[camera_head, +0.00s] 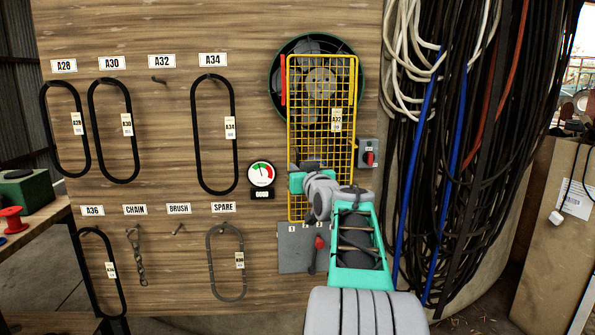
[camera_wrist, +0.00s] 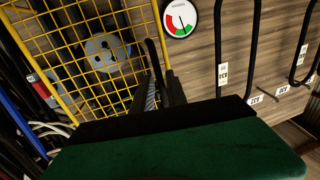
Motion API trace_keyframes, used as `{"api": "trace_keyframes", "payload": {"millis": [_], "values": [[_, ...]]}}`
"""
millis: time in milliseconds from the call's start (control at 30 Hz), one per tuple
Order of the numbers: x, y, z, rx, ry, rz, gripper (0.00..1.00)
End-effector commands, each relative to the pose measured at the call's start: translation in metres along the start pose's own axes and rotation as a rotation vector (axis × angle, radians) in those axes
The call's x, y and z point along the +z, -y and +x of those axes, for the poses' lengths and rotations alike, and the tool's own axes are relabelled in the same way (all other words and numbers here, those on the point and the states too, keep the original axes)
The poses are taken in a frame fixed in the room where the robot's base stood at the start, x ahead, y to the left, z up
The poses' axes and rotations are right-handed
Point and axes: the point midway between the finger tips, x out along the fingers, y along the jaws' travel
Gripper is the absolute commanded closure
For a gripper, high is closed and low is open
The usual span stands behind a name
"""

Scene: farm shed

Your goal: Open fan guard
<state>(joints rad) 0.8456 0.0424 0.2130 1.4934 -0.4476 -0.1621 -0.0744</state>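The fan guard is a yellow wire mesh panel (camera_head: 322,90) standing upright on the wooden board, in front of a round green-rimmed fan (camera_head: 318,45). A red strip (camera_head: 283,80) runs along its upper left edge. My gripper (camera_head: 296,184) is at the lower left part of the guard, seen from behind and partly hidden by my wrist. In the wrist view the guard (camera_wrist: 60,40) fills the upper left, and the dark fingers (camera_wrist: 162,88) are beside its edge. The finger gap is unclear, and I cannot tell whether they touch the guard.
A gauge (camera_head: 261,174) is left of the guard. A switch box with a red knob (camera_head: 369,153) is right of it. A grey box with a red lever (camera_head: 290,250) is below. Black belts (camera_head: 213,135) hang at left, and loose cables (camera_head: 455,150) hang at right.

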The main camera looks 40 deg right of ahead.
Motion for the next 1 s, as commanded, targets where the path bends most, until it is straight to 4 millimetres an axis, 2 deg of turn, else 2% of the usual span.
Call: {"api": "trace_keyframes", "payload": {"millis": [100, 333, 567, 1000], "values": [[0.0001, 0.0012, 0.0103, -0.002, 0.0, 0.0, 0.82], [-0.0001, 0.0009, 0.0114, -0.001, 0.001, 0.0, 0.82], [0.0002, 0.001, 0.0112, -0.001, 0.001, 0.0, 1.0], [0.0005, 0.0009, 0.0111, 0.0, 0.002, 0.0, 1.0]]}}
